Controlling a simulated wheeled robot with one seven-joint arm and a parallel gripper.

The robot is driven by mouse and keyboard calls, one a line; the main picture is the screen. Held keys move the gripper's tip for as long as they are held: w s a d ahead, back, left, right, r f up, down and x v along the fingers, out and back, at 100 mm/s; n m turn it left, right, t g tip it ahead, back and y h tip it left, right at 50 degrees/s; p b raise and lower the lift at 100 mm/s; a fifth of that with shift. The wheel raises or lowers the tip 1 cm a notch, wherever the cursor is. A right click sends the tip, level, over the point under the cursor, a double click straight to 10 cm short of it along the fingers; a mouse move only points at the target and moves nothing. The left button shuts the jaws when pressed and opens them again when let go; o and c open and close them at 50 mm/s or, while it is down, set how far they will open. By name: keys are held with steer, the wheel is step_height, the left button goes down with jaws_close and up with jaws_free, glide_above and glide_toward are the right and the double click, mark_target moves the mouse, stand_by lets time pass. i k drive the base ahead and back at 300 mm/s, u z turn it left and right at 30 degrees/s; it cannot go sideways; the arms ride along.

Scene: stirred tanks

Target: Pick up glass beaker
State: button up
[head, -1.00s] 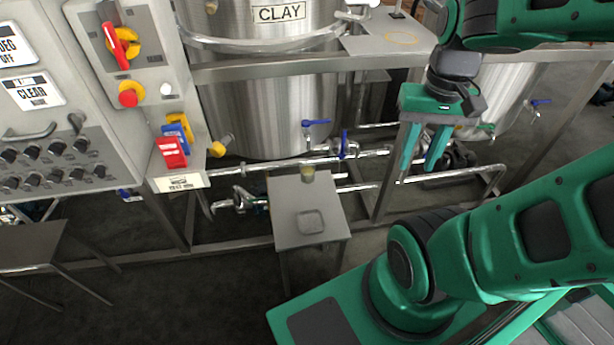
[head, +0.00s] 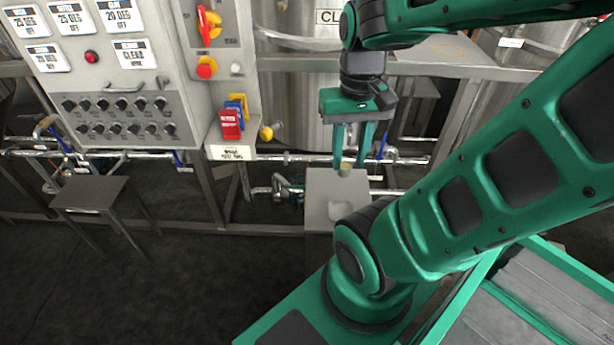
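The small glass beaker (head: 345,171) stands at the far edge of a small grey metal table (head: 323,186). It has a yellowish tint and is partly hidden by a finger. My gripper (head: 349,166) points down with its two teal fingers apart, so it is open. The fingertips overlap the beaker in the picture, with the beaker nearer the left tip. I cannot tell whether they are level with the beaker or still above it, or whether they touch it.
A shallow square mark or recess (head: 341,210) shows on the table top. Behind are steel pipes, a frame and a tank (head: 296,100). A control panel (head: 120,85) is at left, above another small table (head: 88,193). Open floor lies at lower left.

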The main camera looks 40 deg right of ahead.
mark_target(344, 171)
steer(key=u, duration=2)
steer(key=i, duration=0.4)
steer(key=z, duration=3.45)
steer(key=i, duration=0.3)
